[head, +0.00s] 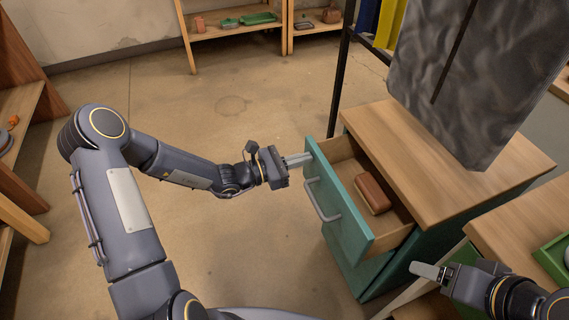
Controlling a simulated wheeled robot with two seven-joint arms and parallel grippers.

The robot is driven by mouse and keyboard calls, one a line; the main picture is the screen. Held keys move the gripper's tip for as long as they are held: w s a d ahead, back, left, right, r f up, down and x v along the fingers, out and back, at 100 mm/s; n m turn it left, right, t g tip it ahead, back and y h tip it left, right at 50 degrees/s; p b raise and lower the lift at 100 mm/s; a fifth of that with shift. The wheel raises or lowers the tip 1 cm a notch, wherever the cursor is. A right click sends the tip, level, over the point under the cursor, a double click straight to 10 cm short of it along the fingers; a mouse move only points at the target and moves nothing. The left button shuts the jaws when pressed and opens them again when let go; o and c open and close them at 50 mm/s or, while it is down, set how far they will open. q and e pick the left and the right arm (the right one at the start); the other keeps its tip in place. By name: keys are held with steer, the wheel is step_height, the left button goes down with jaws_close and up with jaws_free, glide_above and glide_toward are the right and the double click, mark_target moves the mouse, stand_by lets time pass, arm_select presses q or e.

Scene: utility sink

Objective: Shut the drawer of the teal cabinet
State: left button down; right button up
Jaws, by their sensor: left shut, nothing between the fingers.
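The teal cabinet (378,272) stands right of centre under a wooden top. Its upper drawer (343,218) is pulled out toward the left, with a teal front and a grey bar handle (322,203). A brown block with a paler underside (372,193) lies inside the drawer. My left gripper (300,159) is shut and empty, its fingertips at the upper far corner of the drawer front; I cannot tell whether they touch it. My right gripper (428,271) is at the lower right, in front of the cabinet; its jaw state is unclear.
A large dark grey panel (480,75) stands on the cabinet top. A wooden surface with a green tray (555,258) is at the right edge. Wooden shelves (235,28) stand at the back and left. The floor left of the drawer is clear except for my arm.

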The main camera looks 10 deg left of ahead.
mark_target(342, 146)
arm_select(q)
steer(key=b+x, duration=0.1)
steer(key=x, duration=1.1)
steer(key=shift+r, duration=0.25)
